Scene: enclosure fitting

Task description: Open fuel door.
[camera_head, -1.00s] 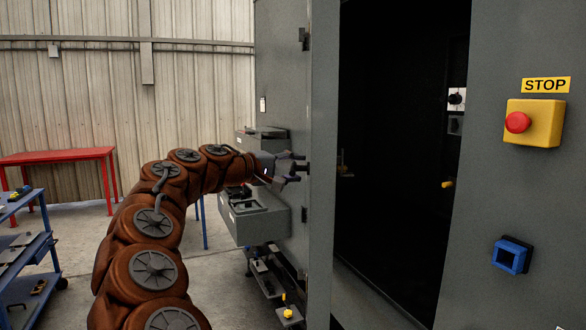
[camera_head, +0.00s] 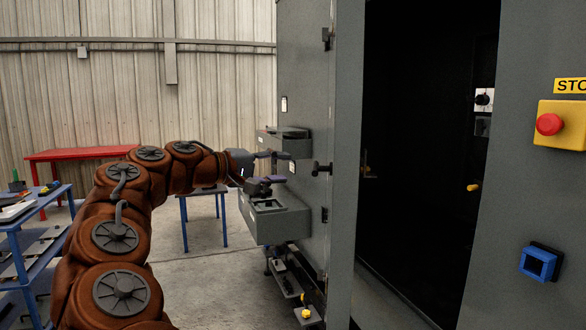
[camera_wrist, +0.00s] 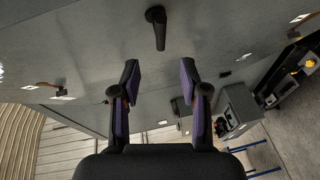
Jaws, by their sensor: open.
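A tall grey door (camera_head: 306,60) of the enclosure stands open at the left of a dark opening. No label marks it as the fuel door. A black handle (camera_head: 321,168) sticks out from this door; in the wrist view the handle (camera_wrist: 155,27) shows at the top, beyond the fingers. My gripper (camera_head: 285,167) is open and empty, to the left of the handle and apart from it. In the wrist view my gripper's two fingers (camera_wrist: 162,85) are spread, with the grey panel behind them.
A yellow and red stop button (camera_head: 560,125) and a blue square fitting (camera_head: 540,262) sit on the right panel. A red table (camera_head: 80,153) and a blue cart (camera_head: 30,228) stand left.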

